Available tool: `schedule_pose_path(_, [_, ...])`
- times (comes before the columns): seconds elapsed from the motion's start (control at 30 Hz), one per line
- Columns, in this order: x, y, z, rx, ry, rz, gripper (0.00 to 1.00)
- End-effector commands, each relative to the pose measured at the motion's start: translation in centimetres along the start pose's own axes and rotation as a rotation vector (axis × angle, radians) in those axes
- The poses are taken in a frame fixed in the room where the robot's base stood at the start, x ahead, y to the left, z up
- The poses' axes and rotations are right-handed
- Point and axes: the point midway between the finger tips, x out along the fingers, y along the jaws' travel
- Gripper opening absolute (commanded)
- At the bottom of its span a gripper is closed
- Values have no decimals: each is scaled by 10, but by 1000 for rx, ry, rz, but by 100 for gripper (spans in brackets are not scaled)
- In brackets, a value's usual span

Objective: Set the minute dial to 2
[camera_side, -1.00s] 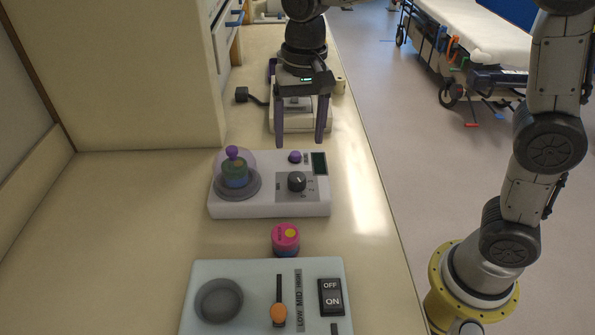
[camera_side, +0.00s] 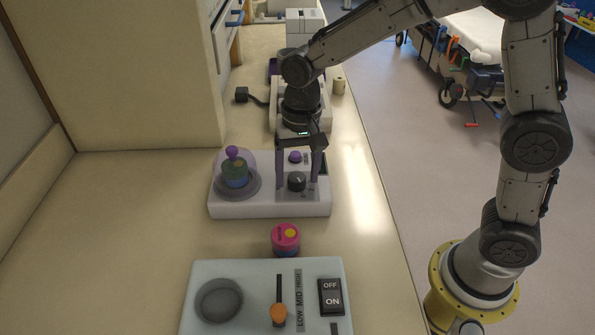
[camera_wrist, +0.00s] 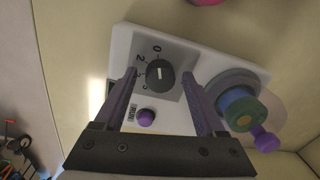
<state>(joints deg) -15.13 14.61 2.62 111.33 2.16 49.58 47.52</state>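The minute dial (camera_side: 296,181) is a black round knob with a white pointer line, on a grey panel of a white device (camera_side: 240,208). In the wrist view the dial (camera_wrist: 160,74) has the marks 0, 2 and others around it, and its pointer line does not line up with the 2. My gripper (camera_side: 297,194) is open above the device, its two purple fingers on either side of the dial. In the wrist view the gripper (camera_wrist: 165,80) shows a gap between each finger and the dial.
A purple button (camera_side: 295,157) is behind the dial. A clear dome (camera_side: 222,165) covers a stacked colored jar at left. A pink-topped jar (camera_side: 286,236) and a pale blue device (camera_side: 255,270) with a slider and switch stand in front. The counter at left is clear.

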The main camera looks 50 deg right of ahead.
Motion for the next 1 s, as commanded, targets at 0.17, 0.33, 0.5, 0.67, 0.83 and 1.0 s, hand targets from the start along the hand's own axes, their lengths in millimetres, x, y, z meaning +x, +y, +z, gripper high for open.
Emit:
schedule_pose_path(0.17, [0, 0, 0, 0, 0, 0, 38])
schedule_pose_path(0.33, [0, 0, 0, 0, 0, 0, 7])
schedule_pose_path(0.5, [-1, 0, 0, -1, 1, 0, 0])
schedule_pose_path(0.67, [-1, 0, 0, -21, 0, 0, 0])
schedule_pose_path(0.83, [-1, 0, -1, -88, -3, -2, 0])
schedule_pose_path(1.0, [-1, 0, -1, -207, -8, -2, 0])
